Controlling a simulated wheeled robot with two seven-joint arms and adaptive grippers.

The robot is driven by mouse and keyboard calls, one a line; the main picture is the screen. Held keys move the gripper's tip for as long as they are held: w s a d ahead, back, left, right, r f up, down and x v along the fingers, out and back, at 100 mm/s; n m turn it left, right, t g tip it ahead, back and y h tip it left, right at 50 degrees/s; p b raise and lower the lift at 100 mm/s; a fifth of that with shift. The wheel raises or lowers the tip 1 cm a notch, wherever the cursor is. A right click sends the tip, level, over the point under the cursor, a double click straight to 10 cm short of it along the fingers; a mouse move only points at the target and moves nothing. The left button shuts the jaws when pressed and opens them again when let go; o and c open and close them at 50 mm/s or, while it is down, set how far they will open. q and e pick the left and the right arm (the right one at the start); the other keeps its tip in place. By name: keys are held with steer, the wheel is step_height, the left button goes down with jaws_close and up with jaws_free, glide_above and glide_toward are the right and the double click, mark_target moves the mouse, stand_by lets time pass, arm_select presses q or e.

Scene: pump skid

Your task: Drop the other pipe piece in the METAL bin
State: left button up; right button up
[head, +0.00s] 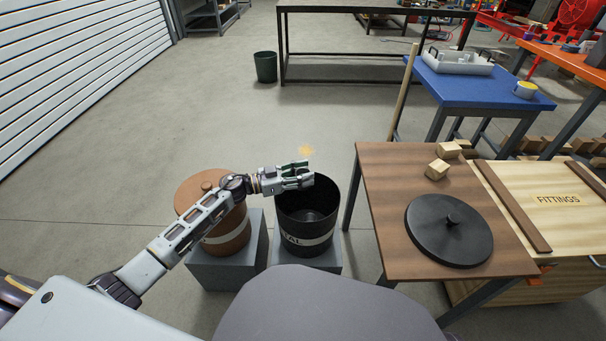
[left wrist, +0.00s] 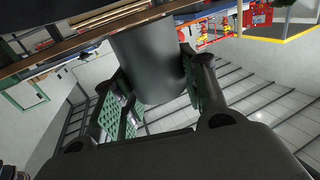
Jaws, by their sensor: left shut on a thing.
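The METAL bin (head: 308,215) is black and open, with a white label band of which "TAL" shows. It stands on a grey block. My left gripper (head: 300,176) is above the back part of its mouth in the head view. In the left wrist view a dark grey cylinder, the pipe piece (left wrist: 148,60), lies between the fingers of my left gripper (left wrist: 155,95), which are shut on it. In the head view I cannot make the pipe out clearly. My right gripper is not in view.
A lidded orange-brown bin (head: 225,235) stands left of the METAL bin. On the right, a brown table (head: 390,205) holds a round black lid (head: 449,231) and wooden blocks (head: 437,169). A FITTINGS crate (head: 550,220) is beyond it. The floor behind the bins is clear.

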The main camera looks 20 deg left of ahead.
arm_select(q)
steer(key=o, duration=1.2)
steer(key=shift+c, duration=0.2)
steer(key=shift+a, duration=0.1)
steer(key=v, duration=0.7)
steer(key=shift+s, duration=0.15)
steer(key=shift+a, duration=0.15)
steer(key=shift+s, duration=0.15)
